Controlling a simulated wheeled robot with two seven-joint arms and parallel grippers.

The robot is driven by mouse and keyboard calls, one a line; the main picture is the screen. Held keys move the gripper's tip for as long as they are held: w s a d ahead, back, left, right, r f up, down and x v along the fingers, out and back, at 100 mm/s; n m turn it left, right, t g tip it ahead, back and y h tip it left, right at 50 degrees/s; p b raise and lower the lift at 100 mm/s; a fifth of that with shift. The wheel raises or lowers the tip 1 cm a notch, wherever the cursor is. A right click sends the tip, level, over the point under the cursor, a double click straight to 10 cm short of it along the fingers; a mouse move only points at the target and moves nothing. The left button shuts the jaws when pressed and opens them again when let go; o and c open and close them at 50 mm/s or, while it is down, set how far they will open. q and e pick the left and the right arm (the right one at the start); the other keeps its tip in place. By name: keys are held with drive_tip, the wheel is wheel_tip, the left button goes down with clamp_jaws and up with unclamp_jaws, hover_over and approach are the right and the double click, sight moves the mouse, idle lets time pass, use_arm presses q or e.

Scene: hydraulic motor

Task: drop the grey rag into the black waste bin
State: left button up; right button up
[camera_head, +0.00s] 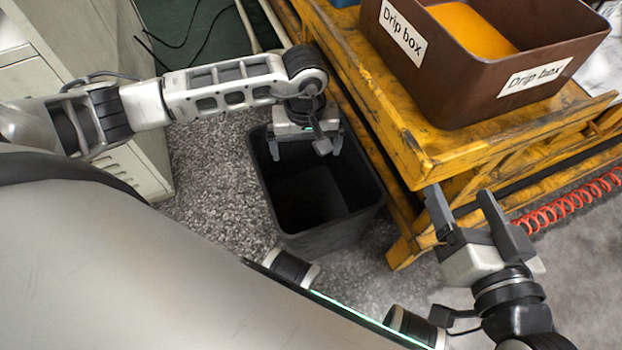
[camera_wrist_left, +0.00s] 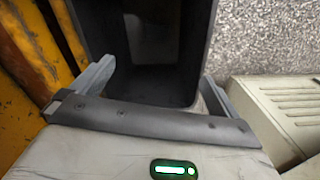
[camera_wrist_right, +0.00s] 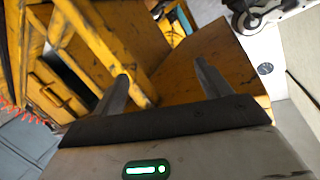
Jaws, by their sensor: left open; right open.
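The black waste bin (camera_head: 330,236) stands on the speckled floor in the head view, left of the yellow bench. My left gripper (camera_head: 307,150) is over the bin's opening, pointing down, with its fingers apart and nothing between them. In the left wrist view the bin (camera_wrist_left: 150,85) lies just beyond the open fingers (camera_wrist_left: 150,85); its inside is dark. I cannot make out the grey rag in any view. My right gripper (camera_head: 465,200) is open and empty beside the yellow bench's corner; its spread fingers also show in the right wrist view (camera_wrist_right: 162,88).
The yellow bench (camera_head: 440,155) runs along the bin's right side and carries a brown drip box (camera_head: 450,85) with orange contents. A red coiled hose (camera_head: 570,200) lies at the right. A pale cabinet (camera_head: 130,165) stands at the left. Speckled floor is free left of the bin.

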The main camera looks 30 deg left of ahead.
use_arm(q)
drive_tip(key=s+d+r+p, duration=0.2)
drive_tip(key=s+d+r, duration=0.2)
drive_tip(key=s, duration=0.5)
drive_tip(key=shift+s+d+r+p, duration=0.25)
drive_tip(key=shift+d+r+p, duration=0.05)
drive_tip(key=shift+r, duration=0.55)
use_arm(e)
drive_tip(key=shift+s+d+f+n+g+h, duration=0.15)
drive_tip(key=shift+d+f+n+g+h, duration=0.25)
drive_tip(key=shift+d+n+h, duration=0.15)
drive_tip(key=shift+f, duration=0.1)
